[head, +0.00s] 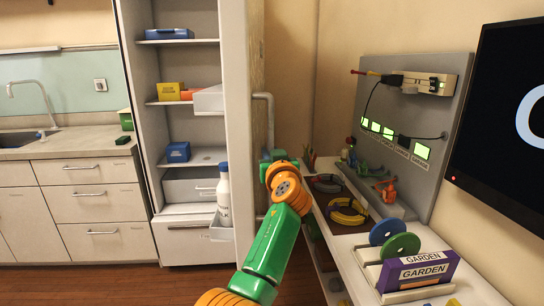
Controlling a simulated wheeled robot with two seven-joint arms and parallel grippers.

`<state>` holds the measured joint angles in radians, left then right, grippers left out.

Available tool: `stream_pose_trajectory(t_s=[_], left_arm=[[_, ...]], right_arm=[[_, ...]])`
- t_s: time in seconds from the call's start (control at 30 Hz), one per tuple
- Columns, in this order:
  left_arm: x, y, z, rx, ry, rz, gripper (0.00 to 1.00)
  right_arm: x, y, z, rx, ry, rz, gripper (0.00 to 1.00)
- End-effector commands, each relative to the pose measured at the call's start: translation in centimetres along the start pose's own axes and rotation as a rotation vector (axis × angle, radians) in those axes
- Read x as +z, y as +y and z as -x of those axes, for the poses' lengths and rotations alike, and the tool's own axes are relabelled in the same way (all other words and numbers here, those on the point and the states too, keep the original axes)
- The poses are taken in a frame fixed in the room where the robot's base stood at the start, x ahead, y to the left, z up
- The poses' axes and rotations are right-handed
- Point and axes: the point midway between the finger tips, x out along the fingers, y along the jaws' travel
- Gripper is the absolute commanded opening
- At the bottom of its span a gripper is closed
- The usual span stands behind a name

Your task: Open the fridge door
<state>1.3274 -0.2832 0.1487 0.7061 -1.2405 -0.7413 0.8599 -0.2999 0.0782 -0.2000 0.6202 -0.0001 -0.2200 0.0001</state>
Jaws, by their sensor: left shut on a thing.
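The fridge (134,120) stands open at the left, its shelves in plain view. Its door (243,150) is swung out toward me and shows nearly edge-on. The grey bar handle (270,118) is on the door's outer face, at the right. My left gripper (268,158) is at the lower part of this handle and shut on it; my green and orange wrist partly hides the fingers. A white bottle with a blue cap (223,198) stands in a bin on the door's inner side. My right gripper is not in view.
Blue boxes (178,152) and a yellow box (170,92) sit on the fridge shelves. A counter with drawers (85,205) is at the left. A white bench (350,241) with cable coils, a purple box (420,271) and a pegboard stands close at right. A dark screen (500,120) hangs above it.

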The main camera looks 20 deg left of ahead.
Motion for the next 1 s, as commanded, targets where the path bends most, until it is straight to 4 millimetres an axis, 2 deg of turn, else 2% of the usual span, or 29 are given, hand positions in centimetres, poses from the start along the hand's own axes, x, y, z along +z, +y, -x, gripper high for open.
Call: stream_pose_trajectory(t_s=[0.27, 0.3, 0.33, 0.37, 0.73, 1.0], left_arm=[[-0.3, -0.1, 0.0, -0.002, 0.007, 0.000, 0.00], [-0.3, -0.1, 0.0, -0.001, 0.007, 0.000, 0.25], [-0.3, -0.1, 0.0, -0.002, 0.007, 0.000, 0.33], [-0.3, -0.1, 0.0, -0.002, 0.007, 0.000, 0.34], [0.0, 0.1, 0.4, 0.000, 0.003, 0.000, 0.34], [0.3, -0.1, 3.2, -0.003, 0.005, 0.001, 0.34]], right_arm=[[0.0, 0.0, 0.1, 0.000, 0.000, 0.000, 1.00], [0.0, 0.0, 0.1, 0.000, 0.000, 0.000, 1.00], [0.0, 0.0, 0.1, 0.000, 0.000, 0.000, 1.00], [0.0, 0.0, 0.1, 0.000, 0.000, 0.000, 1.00], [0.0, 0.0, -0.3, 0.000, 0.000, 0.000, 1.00], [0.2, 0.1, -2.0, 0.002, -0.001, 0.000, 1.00]])
